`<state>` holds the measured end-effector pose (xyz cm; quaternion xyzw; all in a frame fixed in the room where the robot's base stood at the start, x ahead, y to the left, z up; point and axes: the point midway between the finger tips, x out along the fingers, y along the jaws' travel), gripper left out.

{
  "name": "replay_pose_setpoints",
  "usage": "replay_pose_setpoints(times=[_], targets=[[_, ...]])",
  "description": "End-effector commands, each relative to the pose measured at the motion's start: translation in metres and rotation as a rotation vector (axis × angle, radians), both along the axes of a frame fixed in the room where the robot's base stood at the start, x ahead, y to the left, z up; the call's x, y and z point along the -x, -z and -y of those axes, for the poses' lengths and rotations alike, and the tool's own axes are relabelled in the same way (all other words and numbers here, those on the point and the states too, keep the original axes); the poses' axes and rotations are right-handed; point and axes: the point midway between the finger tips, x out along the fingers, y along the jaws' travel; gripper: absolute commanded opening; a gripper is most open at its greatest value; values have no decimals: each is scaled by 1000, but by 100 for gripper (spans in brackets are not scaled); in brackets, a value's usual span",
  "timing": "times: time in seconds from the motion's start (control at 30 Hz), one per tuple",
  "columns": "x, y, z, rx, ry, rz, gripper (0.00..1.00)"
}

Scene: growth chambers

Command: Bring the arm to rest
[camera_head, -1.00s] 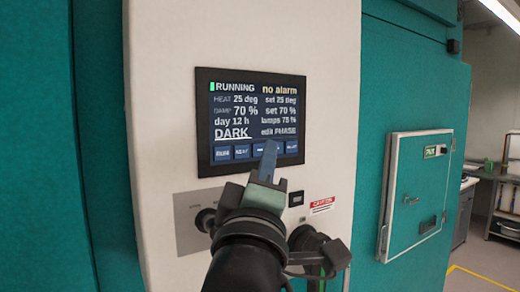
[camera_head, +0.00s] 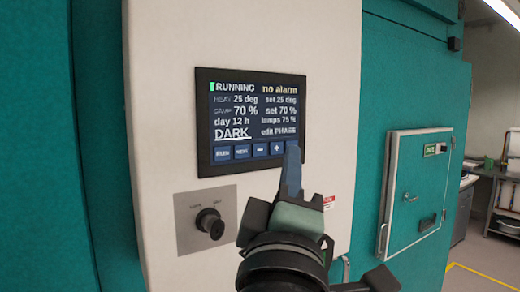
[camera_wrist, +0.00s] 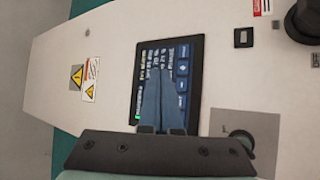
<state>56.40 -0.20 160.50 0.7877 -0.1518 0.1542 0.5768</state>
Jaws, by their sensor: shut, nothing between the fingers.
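My gripper (camera_head: 291,172) is shut and empty, its blue fingers together, pointing up in front of the lower right corner of the control screen (camera_head: 250,112). It covers the rightmost button of the screen's bottom row; whether it touches the glass I cannot tell. The screen reads RUNNING, no alarm, day 12 h, DARK, edit PHASE. In the wrist view, my gripper (camera_wrist: 165,108) also shows shut, in front of the sideways-turned screen (camera_wrist: 194,60).
A black rotary knob (camera_head: 210,222) on a grey plate sticks out of the white panel (camera_head: 165,110) below the screen. A small teal hatch (camera_head: 413,192) with a handle stands to the right. Shelving (camera_head: 505,195) and open floor (camera_head: 475,280) lie at the far right.

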Motion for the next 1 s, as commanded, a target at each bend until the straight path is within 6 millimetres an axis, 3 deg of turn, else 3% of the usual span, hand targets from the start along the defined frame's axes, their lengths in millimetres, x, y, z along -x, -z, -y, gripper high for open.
replay_pose_setpoints(times=[0.27, 0.7, 0.83, 1.0], targets=[[10, -4, 1, -90, -47, 39, 0], [101, -37, -1, -840, -615, 326, 0], [117, -42, -2, -958, -736, 357, 0], [124, -45, -2, -1011, -790, 369, 0]])
